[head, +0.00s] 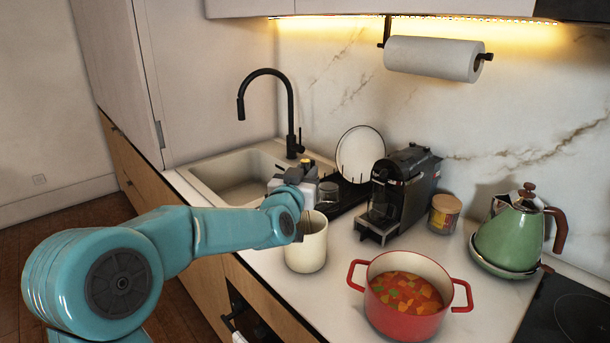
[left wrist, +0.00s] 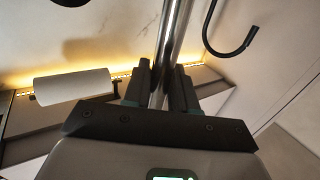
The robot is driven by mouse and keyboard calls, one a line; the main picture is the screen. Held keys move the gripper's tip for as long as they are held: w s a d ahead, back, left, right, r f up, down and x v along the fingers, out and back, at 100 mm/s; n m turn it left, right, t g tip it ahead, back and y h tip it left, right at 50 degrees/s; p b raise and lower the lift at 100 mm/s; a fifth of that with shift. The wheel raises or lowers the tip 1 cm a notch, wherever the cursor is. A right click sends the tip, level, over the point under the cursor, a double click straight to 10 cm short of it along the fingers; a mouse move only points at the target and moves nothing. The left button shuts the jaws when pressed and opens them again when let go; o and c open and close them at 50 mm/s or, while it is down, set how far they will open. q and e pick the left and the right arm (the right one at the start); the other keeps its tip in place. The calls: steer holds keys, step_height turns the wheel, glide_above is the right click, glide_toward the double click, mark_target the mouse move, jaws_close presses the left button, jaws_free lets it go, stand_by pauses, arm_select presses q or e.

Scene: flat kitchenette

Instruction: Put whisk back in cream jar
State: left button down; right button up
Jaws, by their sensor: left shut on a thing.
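The cream jar (head: 306,250) stands upright on the white counter, left of the red pot. My left gripper (head: 299,232) is at the jar, by its left rim and partly covered by my own wrist. In the left wrist view its two dark fingers (left wrist: 160,85) are shut on a shiny metal rod, the handle of the whisk (left wrist: 172,45). The whisk's wire end is hidden, so I cannot tell whether it is inside the jar or above it. My right gripper is in neither view.
A red pot of soup (head: 403,300) stands close right of the jar. A coffee machine (head: 400,190), a tin (head: 444,213) and a green kettle (head: 510,236) stand behind it. The sink (head: 235,175) with a black tap (head: 290,110) is at the left. A dish rack (head: 345,192) stands beside it.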

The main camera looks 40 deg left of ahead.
arm_select(q)
steer(key=shift+f+b, duration=0.35)
steer(key=shift+f, duration=0.25)
steer(key=c, duration=0.8)
jaws_free()
steer(key=b+v, duration=0.2)
steer(key=v, duration=1.4)
steer(key=shift+d, duration=0.2)
steer(key=shift+s, duration=0.15)
